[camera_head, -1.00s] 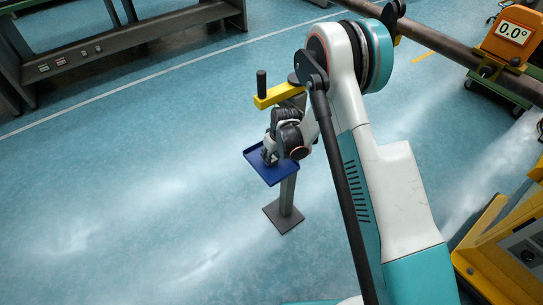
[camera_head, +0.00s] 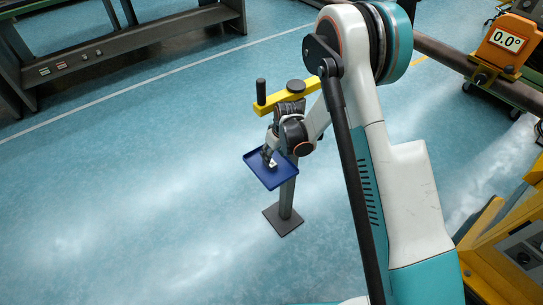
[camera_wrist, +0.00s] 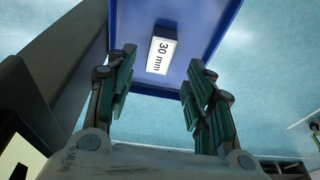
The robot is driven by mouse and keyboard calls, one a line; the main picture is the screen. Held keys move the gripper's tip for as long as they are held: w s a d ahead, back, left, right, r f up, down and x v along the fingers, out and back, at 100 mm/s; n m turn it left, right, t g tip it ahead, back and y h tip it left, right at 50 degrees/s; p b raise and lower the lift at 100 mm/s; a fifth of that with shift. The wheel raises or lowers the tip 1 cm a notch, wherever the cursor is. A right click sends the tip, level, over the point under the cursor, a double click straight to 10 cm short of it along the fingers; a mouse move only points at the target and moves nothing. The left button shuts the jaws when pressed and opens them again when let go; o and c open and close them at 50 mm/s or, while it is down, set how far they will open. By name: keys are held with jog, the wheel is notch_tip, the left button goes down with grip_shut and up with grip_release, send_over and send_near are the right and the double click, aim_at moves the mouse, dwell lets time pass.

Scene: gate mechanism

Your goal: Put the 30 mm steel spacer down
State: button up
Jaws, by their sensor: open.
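The 30 mm steel spacer (camera_wrist: 161,54) lies in the blue tray (camera_wrist: 207,22), its "30 mm" label facing my wrist camera. In the head view it is a small pale block (camera_head: 272,164) near the middle of the tray (camera_head: 265,181). My gripper (camera_wrist: 160,72) is open, with a finger on either side of the spacer in the picture and clear gaps between. In the head view my gripper (camera_head: 269,156) is just above the tray, at the spacer. The exact height between fingertips and spacer is hard to tell.
The tray sits on a grey post with a square floor plate (camera_head: 283,219). A yellow crank arm with a black handle (camera_head: 261,92) stands close behind my wrist. A dark bench (camera_head: 110,55) is at upper left. Open floor lies left of the post.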

jog(key=a+p+v, duration=0.1)
jog(key=v, duration=0.5)
jog(key=shift+d+p, duration=0.3)
jog(key=shift+d, duration=0.2)
jog(key=shift+r, duration=0.1)
